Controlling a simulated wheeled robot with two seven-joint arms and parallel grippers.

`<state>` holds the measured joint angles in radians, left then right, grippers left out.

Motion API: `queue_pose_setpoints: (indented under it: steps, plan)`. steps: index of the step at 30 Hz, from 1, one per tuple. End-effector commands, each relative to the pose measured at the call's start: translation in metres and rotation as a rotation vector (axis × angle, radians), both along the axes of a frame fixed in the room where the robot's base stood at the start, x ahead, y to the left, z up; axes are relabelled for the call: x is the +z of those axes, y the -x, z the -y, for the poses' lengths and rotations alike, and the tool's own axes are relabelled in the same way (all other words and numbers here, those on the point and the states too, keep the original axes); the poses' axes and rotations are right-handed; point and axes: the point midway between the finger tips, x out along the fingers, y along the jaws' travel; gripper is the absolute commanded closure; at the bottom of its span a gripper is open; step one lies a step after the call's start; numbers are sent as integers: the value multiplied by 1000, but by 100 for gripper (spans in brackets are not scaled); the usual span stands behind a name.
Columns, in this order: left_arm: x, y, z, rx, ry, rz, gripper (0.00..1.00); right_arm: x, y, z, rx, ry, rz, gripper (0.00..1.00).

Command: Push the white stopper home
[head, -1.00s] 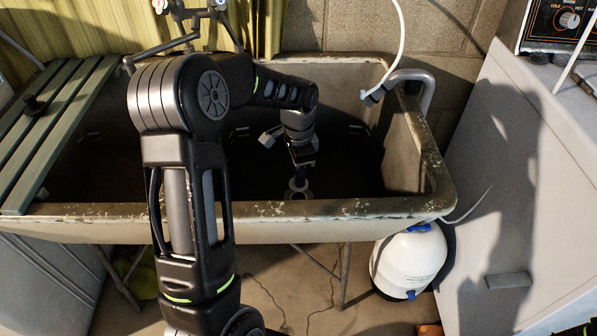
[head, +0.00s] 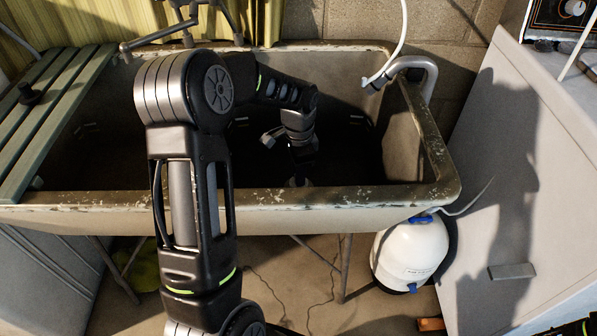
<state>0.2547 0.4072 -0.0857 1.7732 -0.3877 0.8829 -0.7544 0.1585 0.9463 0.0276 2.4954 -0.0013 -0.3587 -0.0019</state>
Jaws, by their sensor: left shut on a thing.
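My left gripper (head: 301,170) reaches down into the dark basin of the old stone sink (head: 330,196), its fingers pointing at the floor. It is shut on the white stopper (head: 297,182), of which only a small pale patch shows at the fingertips, just above the sink's front rim. The front rim and deep shadow hide the rest of the stopper and the drain below it. I cannot tell how far in the stopper sits. My right gripper is out of view.
A slatted green board (head: 50,115) covers the sink's left end. A pale hose (head: 398,45) hangs over the back right, near a grey bent pipe (head: 420,66). A white tank (head: 411,252) stands below. A white appliance (head: 540,150) is at right.

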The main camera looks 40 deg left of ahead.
Motion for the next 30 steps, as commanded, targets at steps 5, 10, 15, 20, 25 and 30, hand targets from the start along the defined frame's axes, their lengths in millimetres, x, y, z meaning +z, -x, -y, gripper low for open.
queue_pose_setpoints:
  steps: [5, 10, 15, 20, 25, 30]
  plan:
    - [0, 0, 0, 0, 0, 0, 100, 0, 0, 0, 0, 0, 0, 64]
    - [1, 0, 0, 0, 0, 0, 100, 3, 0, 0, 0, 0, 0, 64]
    - [0, 0, 0, 0, 0, 0, 100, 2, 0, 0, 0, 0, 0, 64]
    - [0, 0, 0, 0, 0, 0, 100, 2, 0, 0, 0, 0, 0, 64]
    - [-4, 0, 0, 0, 0, 0, 100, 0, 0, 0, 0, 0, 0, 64]
    - [-10, 0, 0, 0, -1, -1, 100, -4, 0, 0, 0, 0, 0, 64]
